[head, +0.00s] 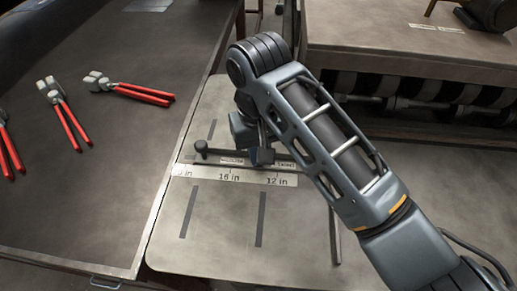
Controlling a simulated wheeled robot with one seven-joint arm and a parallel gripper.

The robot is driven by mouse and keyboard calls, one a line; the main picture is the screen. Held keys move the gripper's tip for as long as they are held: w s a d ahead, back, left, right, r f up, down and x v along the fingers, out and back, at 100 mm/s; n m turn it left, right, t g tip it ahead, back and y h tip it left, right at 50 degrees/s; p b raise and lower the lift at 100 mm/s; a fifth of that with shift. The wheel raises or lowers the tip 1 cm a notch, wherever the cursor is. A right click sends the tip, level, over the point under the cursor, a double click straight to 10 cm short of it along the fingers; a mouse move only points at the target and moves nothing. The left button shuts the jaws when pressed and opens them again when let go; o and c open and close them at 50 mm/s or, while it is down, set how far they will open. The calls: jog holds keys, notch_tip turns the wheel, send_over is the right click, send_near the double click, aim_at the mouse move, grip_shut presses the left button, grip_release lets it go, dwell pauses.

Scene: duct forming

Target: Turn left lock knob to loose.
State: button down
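My gripper (250,138) points down over the right part of the bar, to the right of the knob. Its fingertips blend with the dark parts, so I cannot tell whether they are open or touching anything.
A dark table (95,190) on the left holds several red-handled tools (145,94). The light metal plate (215,245) under the ruler has dark stripes and is otherwise clear in front. A machine with rollers (430,90) stands at the back right.

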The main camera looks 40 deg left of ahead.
jog(key=c, duration=1.2)
grip_release()
jog(key=shift+w, duration=0.1)
